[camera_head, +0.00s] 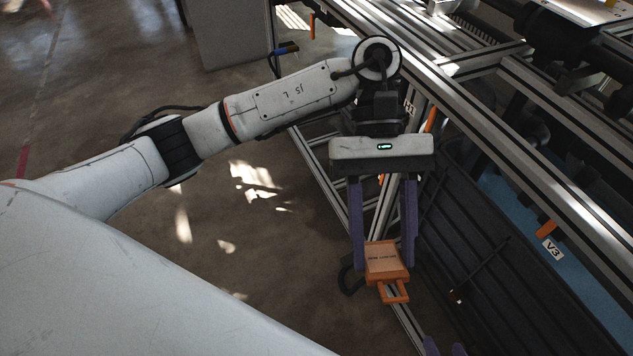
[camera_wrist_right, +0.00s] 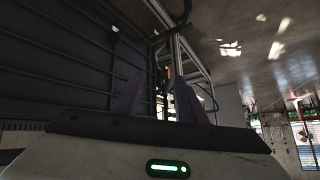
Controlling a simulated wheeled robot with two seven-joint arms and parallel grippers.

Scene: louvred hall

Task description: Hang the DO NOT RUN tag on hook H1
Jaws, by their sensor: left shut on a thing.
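An orange tag (camera_head: 385,260) with small dark lettering, too small to read, is between the purple fingertips of my left gripper (camera_head: 384,250). The gripper is shut on it, and its open orange loop (camera_head: 394,291) points toward the bottom of the picture. An orange hook (camera_head: 430,120) stands on the frame just behind the left gripper, beside a white label (camera_head: 410,107) starting with H; its digit is partly covered. My right gripper (camera_wrist_right: 157,80) is open and empty in the right wrist view; only its purple fingertips show at the bottom edge of the head view (camera_head: 444,346).
Aluminium frame rails (camera_head: 480,130) run diagonally across the right side. A dark ribbed panel (camera_head: 500,265) lies below them. An orange hook (camera_head: 546,229) stands by a V3 label (camera_head: 553,249). Another orange hook (camera_head: 312,26) is at the top. The floor at left is open.

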